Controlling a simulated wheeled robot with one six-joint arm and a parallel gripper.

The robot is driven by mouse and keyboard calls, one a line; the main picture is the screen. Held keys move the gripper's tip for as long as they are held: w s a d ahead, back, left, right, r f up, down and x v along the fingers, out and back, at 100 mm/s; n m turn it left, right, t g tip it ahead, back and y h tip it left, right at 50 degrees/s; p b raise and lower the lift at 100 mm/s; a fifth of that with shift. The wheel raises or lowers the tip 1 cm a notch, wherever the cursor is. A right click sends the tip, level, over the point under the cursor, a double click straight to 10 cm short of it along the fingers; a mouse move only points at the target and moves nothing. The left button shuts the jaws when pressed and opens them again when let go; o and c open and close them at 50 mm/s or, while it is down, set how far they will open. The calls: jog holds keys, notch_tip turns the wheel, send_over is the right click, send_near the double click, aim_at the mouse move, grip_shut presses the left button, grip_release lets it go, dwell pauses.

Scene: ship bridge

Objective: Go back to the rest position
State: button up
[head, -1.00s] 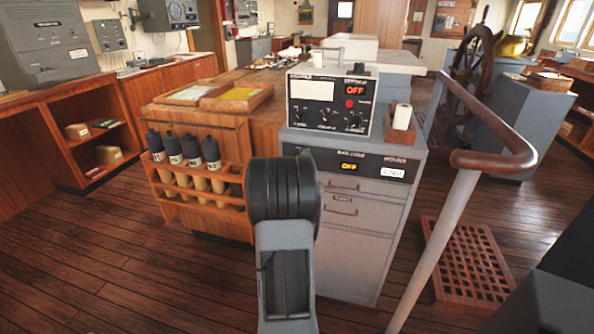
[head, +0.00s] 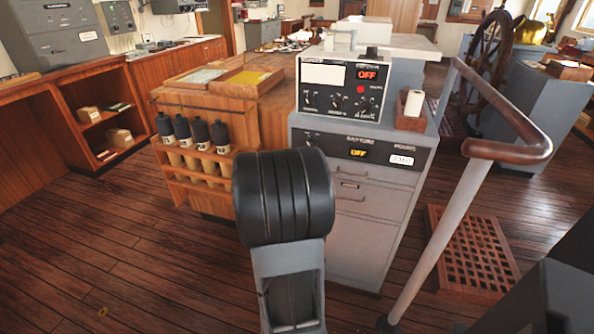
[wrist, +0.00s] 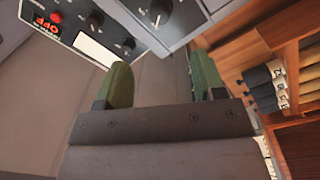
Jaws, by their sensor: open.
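My gripper (wrist: 163,82) shows in the wrist view with its two green fingers apart and nothing between them. It points toward the grey console (wrist: 90,95), whose knobs and lit OFF display show upside down at the top. I cannot tell the exact gap to the console. In the head view my own black and grey arm link fills the lower middle, in front of the console (head: 370,235), and the gripper is hidden there.
A wooden rack (head: 190,185) with several dark-capped cylinders stands left of the console. A handrail (head: 440,230) on a grey post stands at right, near a wooden grating (head: 475,250). The plank floor (head: 90,250) at left is clear. A ship's wheel (head: 493,55) stands behind.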

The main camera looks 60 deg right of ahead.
dwell(0.6)
jog(key=w+a+f+m+t+y, duration=0.1)
jog(key=w+a+f+m+y, duration=0.15)
jog(key=f+y, duration=0.4)
jog(key=w+a+y+p, duration=0.35)
jog(key=a+y, duration=0.35)
jog(key=a, duration=0.6)
jog(key=s+a+r+n+y+p, duration=0.1)
jog(key=s+a+r+n+p, duration=0.1)
jog(key=a+r+p, duration=0.2)
jog(key=s+a+r+n+g+y+p, duration=0.1)
jog(key=s+a+r+n+p, duration=0.1)
jog(key=a+r, duration=0.7)
jog(key=s+a+r+n+g+y+p, duration=0.1)
jog(key=s+a+r+p, duration=0.3)
jog(key=a, duration=0.5)
notch_tip(320, 180, up, 2)
jog(key=shift+a+r+n+y+p, duration=0.25)
jog(key=shift+n+y+p, duration=0.25)
jog(key=shift+p, duration=0.5)
jog(key=shift+c, duration=0.4)
